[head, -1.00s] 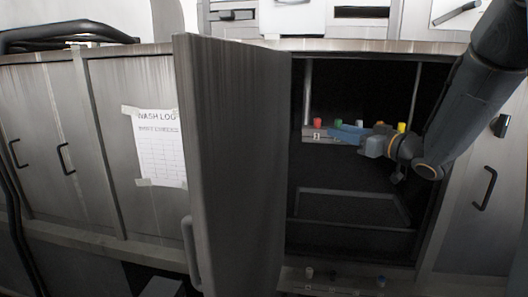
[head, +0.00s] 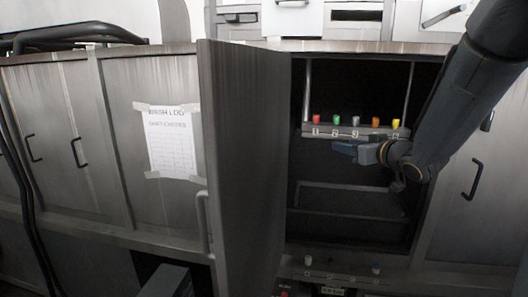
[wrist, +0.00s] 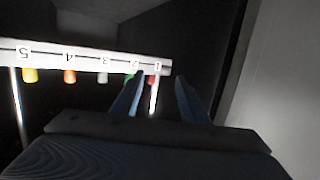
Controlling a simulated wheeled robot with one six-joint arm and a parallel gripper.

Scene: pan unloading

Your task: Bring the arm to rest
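My gripper (head: 346,148) is at the end of my arm, which reaches in from the right across the opening of a dark cabinet. In the head view it sits just below a pale rail of coloured pegs and points left. In the wrist view its two blue fingers (wrist: 160,90) stand apart with nothing held between them. A thin bright rod shows in the gap behind them. The numbered rail (wrist: 85,57) appears upside down in the wrist view, beyond the fingers; I cannot tell the exact distance.
The rail (head: 350,132) carries red, green, grey, orange and yellow pegs. An open cabinet door (head: 245,170) stands left of the opening. A closed door with a black handle (head: 477,180) is at the right. A wash log sheet (head: 171,142) hangs on the left cabinets.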

